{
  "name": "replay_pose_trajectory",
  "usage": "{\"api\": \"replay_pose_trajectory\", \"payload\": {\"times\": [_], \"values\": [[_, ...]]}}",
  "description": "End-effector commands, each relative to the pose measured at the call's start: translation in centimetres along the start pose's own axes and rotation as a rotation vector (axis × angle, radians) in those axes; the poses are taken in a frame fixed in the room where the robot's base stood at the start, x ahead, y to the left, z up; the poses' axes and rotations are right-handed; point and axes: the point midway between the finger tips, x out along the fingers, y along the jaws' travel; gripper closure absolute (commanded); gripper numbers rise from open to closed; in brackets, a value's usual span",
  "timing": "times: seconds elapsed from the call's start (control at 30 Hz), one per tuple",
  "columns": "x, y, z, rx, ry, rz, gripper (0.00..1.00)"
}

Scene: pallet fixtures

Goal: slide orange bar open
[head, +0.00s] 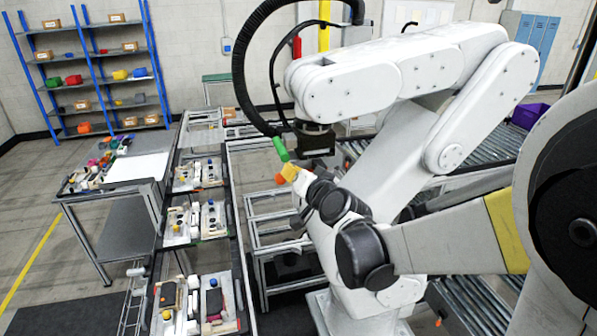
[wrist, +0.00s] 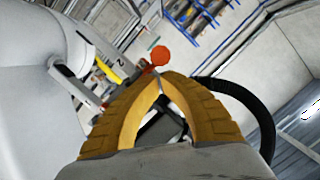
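My gripper (head: 289,172) has yellow fingers and is raised beside the large white arm in the head view. In the wrist view, the tips of my gripper (wrist: 160,78) come together, with a gap lower between the curved fingers. An orange-red round end (wrist: 159,55) shows just beyond the tips; I cannot tell whether it touches them. A small orange piece (head: 279,178) shows left of my gripper in the head view. I cannot tell whether either is part of the orange bar. Nothing is clearly held.
A large white robot arm (head: 385,75) with a black hose (head: 239,75) stands close around my gripper. Several pallet fixtures (head: 201,306) lie along the line at left. A table (head: 135,168) and blue shelves (head: 94,70) stand farther left. Rollers (head: 470,150) are at right.

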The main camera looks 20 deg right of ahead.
Motion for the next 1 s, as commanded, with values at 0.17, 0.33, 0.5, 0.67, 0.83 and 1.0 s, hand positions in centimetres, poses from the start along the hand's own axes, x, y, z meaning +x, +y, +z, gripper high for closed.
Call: {"api": "replay_pose_trajectory", "payload": {"times": [0.17,0.33,0.5,0.67,0.83,1.0], "values": [[-2.0,0.0,0.0,0.002,0.0,0.0,1.0],[-5.6,0.0,0.0,0.001,0.0,0.001,1.0],[-8.8,-0.1,0.1,0.002,0.0,0.001,1.0],[-10.8,-0.1,0.1,0.001,-0.001,0.0,1.0],[-11.8,-0.1,0.1,0.001,-0.001,-0.001,1.0],[-11.9,-0.1,0.1,0.001,-0.001,-0.001,1.0]]}}
